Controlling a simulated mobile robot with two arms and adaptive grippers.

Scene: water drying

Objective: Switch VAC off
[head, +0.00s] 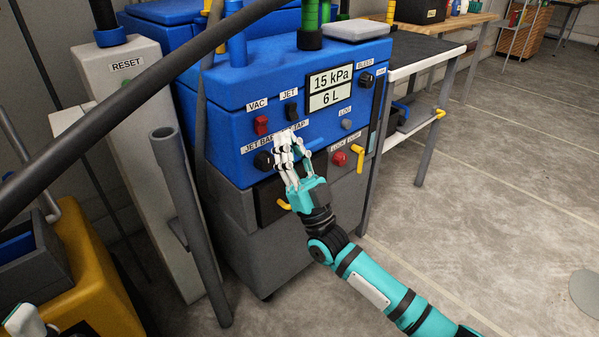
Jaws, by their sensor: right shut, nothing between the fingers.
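The VAC switch (261,125) is a small red rocker under its VAC label (257,104) on the front of the blue machine (262,82). Its on or off position is too small to tell. The display (330,88) reads 15 kPa and 6 L. My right gripper (284,139) is shut and empty, with its fingertips at the panel below and to the right of the VAC switch, apart from it. It partly covers the lower label row. A white and teal piece at the bottom left corner seems to be my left gripper (22,319), mostly cut off.
The black JET switch (291,111) is close right of VAC. A black knob (263,160), a grey LOG button (347,124) and a red knob (339,158) are nearby. A dark hose (130,97) crosses the left foreground. Open floor (480,220) lies to the right.

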